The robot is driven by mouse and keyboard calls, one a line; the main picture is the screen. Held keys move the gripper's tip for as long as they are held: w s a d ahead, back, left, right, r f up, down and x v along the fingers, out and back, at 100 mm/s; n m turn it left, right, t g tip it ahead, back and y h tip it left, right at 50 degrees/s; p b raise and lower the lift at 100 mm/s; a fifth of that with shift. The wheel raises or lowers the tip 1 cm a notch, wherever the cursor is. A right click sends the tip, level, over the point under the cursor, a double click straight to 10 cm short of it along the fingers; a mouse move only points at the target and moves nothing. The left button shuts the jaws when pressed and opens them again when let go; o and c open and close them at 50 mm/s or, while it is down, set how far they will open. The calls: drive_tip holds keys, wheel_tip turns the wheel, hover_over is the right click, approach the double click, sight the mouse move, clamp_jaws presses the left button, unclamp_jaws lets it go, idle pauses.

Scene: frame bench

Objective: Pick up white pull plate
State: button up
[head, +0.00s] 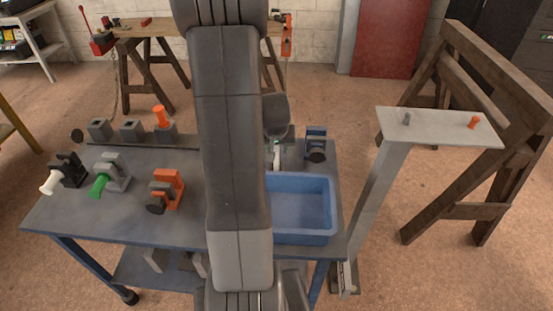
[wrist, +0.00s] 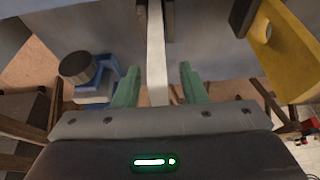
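The white pull plate (wrist: 156,45) is a narrow pale strip that runs down the middle of the wrist view. My gripper (wrist: 159,72) has green fingers, one on each side of the strip, with a visible gap on both sides. It is open, and I see no contact with the plate. The plate's lower end passes between the fingers toward the gripper body. In the head view, a small white piece (head: 276,157) shows just right of my arm, which hides much of that spot.
A blue bracket with a black disc (wrist: 78,68) stands left in the wrist view, and a yellow part (wrist: 285,50) is at right. In the head view, a blue bin (head: 333,210) sits right of my arm. Several coloured fixtures and grey blocks stand on the bench (head: 125,220).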

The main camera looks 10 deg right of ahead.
clamp_jaws()
